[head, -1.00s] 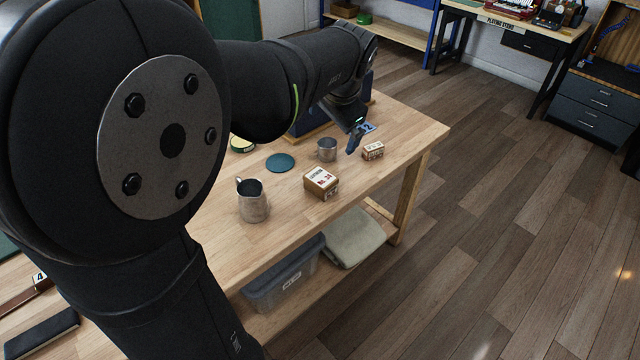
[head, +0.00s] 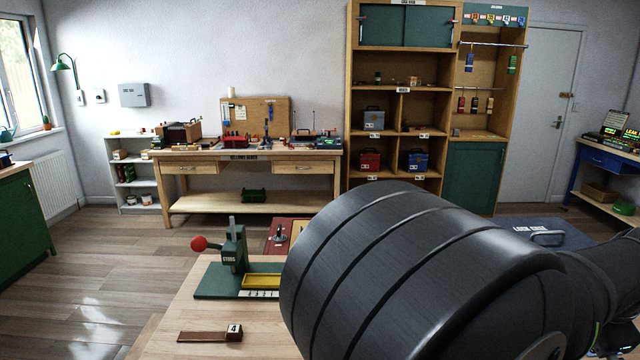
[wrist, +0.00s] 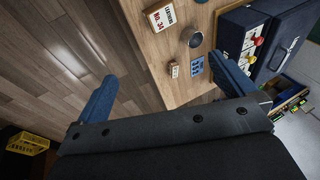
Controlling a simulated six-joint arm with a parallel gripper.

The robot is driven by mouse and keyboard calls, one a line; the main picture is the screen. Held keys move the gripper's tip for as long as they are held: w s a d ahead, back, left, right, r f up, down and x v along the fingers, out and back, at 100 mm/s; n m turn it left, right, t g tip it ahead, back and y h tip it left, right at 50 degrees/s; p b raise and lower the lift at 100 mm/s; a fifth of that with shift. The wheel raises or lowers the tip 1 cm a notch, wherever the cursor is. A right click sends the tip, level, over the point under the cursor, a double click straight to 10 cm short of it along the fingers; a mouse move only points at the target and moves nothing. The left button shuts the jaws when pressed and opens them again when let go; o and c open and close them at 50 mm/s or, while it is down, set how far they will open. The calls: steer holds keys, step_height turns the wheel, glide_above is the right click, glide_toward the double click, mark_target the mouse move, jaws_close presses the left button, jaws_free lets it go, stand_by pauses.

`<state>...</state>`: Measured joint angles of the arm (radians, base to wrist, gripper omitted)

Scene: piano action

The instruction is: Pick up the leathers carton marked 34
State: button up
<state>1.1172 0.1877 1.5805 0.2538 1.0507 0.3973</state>
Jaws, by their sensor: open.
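The leathers carton (wrist: 160,16) is a tan box with a white label and red "No. 34" lettering. It sits on the wooden bench near its edge, at the top of the wrist view. My gripper (wrist: 163,68) is open, its two blue fingers wide apart with nothing between them in its grip. The carton lies beyond the fingertips and is not touched. In the head view neither the carton nor my fingers show; my dark arm fills the lower right.
In the wrist view, a metal mug (wrist: 192,37), a small tan box (wrist: 173,70) and a blue piece (wrist: 197,66) stand near the carton. A dark blue case (wrist: 233,32) is to their right. In the head view, a green press (head: 232,245) stands on the bench.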

stand_by(0.3)
steer(key=w+f+n+g+h, duration=0.15)
steer(key=w+f+g, duration=0.25)
steer(key=w+f, duration=0.85)
steer(key=shift+h, duration=0.35)
steer(key=x, duration=0.4)
steer(key=s+x, duration=0.1)
steer(key=x, duration=0.8)
steer(key=shift+s+a, duration=0.25)
steer(key=shift+w+x, duration=0.1)
steer(key=shift+x, duration=1.4)
steer(key=shift+w+x, duration=0.15)
steer(key=shift+x, duration=1.4)
steer(key=shift+d, duration=0.1)
steer(key=shift+c, duration=0.4)
steer(key=shift+r, duration=0.1)
steer(key=c, duration=0.9)
